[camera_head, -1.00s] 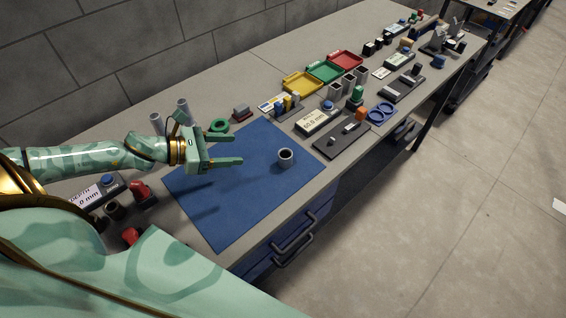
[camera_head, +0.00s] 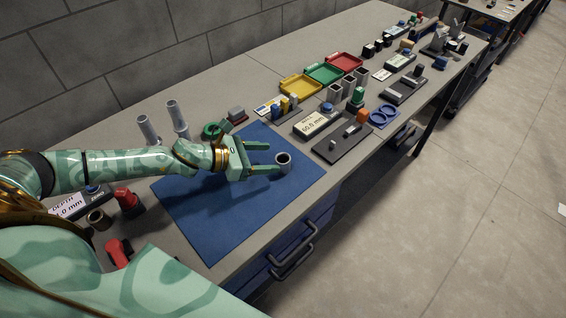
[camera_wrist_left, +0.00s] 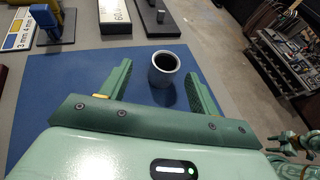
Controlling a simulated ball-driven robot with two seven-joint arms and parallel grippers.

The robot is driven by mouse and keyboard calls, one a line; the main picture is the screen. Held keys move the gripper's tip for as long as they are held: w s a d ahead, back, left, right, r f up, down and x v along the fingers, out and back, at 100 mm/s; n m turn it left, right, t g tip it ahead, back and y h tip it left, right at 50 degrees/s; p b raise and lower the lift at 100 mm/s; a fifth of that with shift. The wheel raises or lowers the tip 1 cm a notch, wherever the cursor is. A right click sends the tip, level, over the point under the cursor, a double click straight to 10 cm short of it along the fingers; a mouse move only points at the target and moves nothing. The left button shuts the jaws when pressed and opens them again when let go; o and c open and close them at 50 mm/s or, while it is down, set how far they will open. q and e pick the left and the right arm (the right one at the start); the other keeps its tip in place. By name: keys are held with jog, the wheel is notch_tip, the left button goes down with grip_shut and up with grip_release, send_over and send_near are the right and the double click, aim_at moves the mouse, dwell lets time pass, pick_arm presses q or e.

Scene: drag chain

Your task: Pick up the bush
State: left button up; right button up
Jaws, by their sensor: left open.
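The bush (camera_head: 284,166) is a short grey hollow cylinder. It stands upright on the blue mat (camera_head: 215,215), near its right edge. My left gripper (camera_head: 272,158) is open and low over the mat, with its fingers pointing at the bush. In the left wrist view the bush (camera_wrist_left: 163,76) stands between the lines of the two open fingers (camera_wrist_left: 159,72), near their tips. I cannot tell whether a finger touches it. A small mint-green part at the right edge of the left wrist view looks like my right gripper (camera_wrist_left: 296,141); its jaws are too small to read.
A 60.0 mm display block (camera_head: 311,124) and a dark plate with pegs (camera_head: 342,144) stand beyond the mat. Yellow (camera_head: 300,87), green (camera_head: 324,73) and red (camera_head: 345,62) trays lie farther back. A green ring (camera_head: 212,130) lies by the mat's far edge. The near mat is clear.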

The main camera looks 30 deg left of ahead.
aim_at(289, 158)
pick_arm(q)
jog(key=x, duration=0.5)
jog(key=shift+d, duration=0.4)
jog(key=shift+s+r, duration=0.1)
jog(key=c, duration=1.2)
